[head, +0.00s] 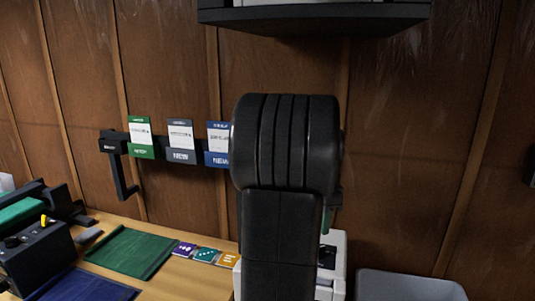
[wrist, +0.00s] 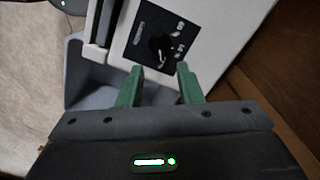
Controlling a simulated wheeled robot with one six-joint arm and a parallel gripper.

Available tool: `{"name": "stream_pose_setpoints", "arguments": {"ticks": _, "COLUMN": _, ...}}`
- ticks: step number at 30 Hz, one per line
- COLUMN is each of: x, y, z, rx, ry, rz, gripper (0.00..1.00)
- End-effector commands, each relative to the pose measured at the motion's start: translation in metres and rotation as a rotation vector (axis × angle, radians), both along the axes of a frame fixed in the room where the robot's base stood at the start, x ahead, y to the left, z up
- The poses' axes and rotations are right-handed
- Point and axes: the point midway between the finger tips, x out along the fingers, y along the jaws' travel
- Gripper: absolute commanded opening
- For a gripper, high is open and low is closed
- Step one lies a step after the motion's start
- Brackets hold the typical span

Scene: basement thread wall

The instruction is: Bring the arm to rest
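My arm rises in the middle of the head view, its black links hiding much of the wall and bench behind. My gripper (wrist: 160,82) shows in the wrist view with two green fingers spread apart. Nothing is between the fingers. Beyond the fingertips is a white machine (wrist: 222,25) with a black panel and a dial (wrist: 160,47). I cannot tell whether the fingers touch it. In the head view the gripper is mostly hidden behind my arm.
A wooden bench (head: 184,274) holds a green mat (head: 130,252), a blue mat (head: 85,287), small coloured cards (head: 205,254) and a black device (head: 38,252). A black wall rail (head: 122,146) carries labelled packets (head: 181,142). A grey bin (head: 408,285) stands right. A dark-edged shelf (head: 315,17) hangs above.

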Motion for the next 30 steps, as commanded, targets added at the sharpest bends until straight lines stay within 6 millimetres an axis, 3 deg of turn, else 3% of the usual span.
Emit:
{"name": "stream_pose_setpoints", "arguments": {"ticks": 11, "x": -0.001, "y": 0.000, "z": -0.077, "rx": 0.001, "ry": 0.005, "rz": 0.001, "gripper": 0.33}}
{"name": "stream_pose_setpoints", "arguments": {"ticks": 30, "x": 0.000, "y": 0.000, "z": -0.079, "rx": 0.000, "ry": -0.001, "rz": 0.511, "gripper": 0.33}}
